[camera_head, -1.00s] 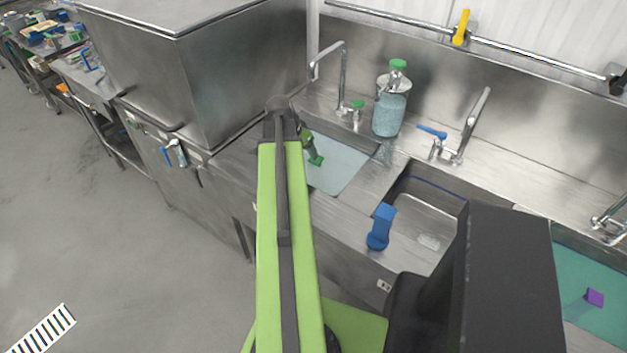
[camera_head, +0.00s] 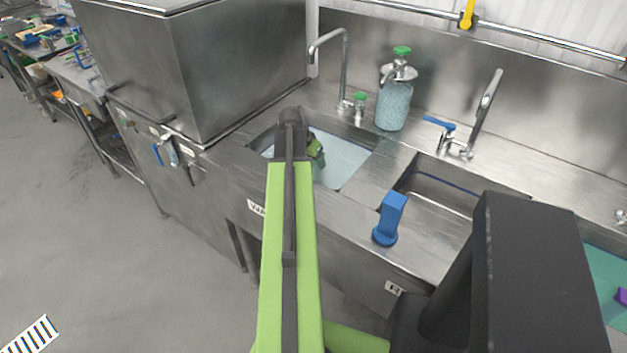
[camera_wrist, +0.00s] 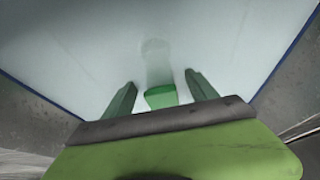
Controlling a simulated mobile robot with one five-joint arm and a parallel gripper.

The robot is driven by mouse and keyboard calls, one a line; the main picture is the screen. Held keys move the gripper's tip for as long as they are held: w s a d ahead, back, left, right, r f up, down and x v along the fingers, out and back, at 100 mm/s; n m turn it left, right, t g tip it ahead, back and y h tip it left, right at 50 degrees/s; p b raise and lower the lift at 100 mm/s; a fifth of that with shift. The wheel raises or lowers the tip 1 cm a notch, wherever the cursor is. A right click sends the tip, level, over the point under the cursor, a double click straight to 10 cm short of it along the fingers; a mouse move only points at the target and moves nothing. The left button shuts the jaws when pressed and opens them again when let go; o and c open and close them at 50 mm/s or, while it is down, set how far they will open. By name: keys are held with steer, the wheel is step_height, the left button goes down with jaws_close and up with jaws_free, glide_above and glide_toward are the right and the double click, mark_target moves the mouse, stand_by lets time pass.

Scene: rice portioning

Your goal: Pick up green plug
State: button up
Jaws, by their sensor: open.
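The green plug (camera_wrist: 161,97) shows in the wrist view as a small green block in the pale liquid of the left sink (camera_head: 349,184). A blurred grey-green form extends beyond it. My gripper (camera_wrist: 160,78) is open, with one dark green finger on each side of the plug and a visible gap to each. I cannot tell how deep the fingers are relative to the plug. In the head view my arm reaches over the left sink, and its green end (camera_head: 316,153) is partly hidden by my wrist. I cannot make out the plug there.
A blue plug (camera_head: 390,218) stands on the counter edge in front of the empty middle sink (camera_head: 436,188). A pump bottle (camera_head: 394,104), faucets (camera_head: 345,70) and a small green-topped valve (camera_head: 360,102) stand behind. A steel cabinet (camera_head: 235,70) rises close on the left.

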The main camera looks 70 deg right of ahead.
mark_target(314, 163)
steer(key=b+x, duration=0.4)
steer(key=x, duration=0.1)
steer(key=shift+d, duration=0.15)
steer(key=shift+r, duration=0.2)
jaws_close()
